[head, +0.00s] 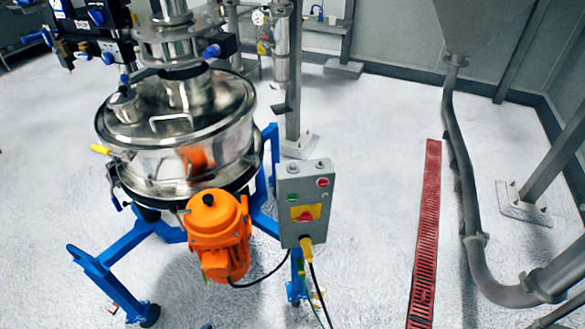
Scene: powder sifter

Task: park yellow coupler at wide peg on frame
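A yellow coupler (306,246) sits against the underside of the grey control box (304,200), with a dark cable hanging from it. It looks plugged in there, but the joint is too small to be sure. The blue frame (105,275) stands on the floor under the round steel sifter (180,150). I cannot make out which part of the frame is the wide peg. Neither of my grippers is in view.
An orange motor (218,235) hangs at the sifter's front, left of the control box. Cables trail to the floor below the box. A red floor grate (425,235) and a grey pipe (465,190) run along the right. Open pale floor (370,200) lies between box and grate.

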